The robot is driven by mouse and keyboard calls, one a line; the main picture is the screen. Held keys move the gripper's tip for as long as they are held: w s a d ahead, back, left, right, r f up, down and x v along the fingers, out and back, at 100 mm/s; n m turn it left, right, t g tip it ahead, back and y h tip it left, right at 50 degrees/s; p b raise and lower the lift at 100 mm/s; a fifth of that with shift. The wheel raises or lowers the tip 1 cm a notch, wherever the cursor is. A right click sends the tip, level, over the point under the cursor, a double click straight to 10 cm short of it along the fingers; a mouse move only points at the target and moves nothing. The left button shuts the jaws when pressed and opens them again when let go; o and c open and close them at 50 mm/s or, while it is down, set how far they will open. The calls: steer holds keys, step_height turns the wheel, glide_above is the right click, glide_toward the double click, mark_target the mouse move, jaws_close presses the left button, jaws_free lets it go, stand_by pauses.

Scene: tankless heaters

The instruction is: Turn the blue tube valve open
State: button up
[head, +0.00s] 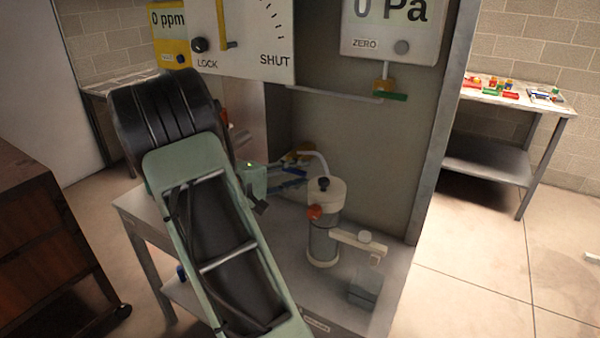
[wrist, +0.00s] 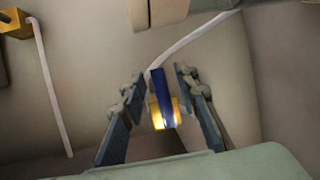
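The blue tube valve shows in the wrist view as a long blue handle (wrist: 162,95) on a small brass body (wrist: 172,112), with a thin white tube by it. My gripper (wrist: 160,77) is open, one finger on each side of the handle, with visible gaps. I cannot tell the exact depth between the fingers and the handle. In the head view, my gripper (head: 302,174) reaches in from the left towards the brass body (head: 298,156) at the panel. The blue handle cannot be made out clearly there.
A clear cylinder with a white cap (head: 324,235) and an orange knob stands right of my gripper on a grey bench (head: 290,290). A green-handled valve (head: 390,97) sits above, under the 0 Pa display (head: 390,28). A side table (head: 500,97) stands at the right.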

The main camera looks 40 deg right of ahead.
steer(key=shift+s+d, duration=0.1)
steer(key=shift+d, duration=0.25)
steer(key=shift+c, duration=0.7)
jaws_close()
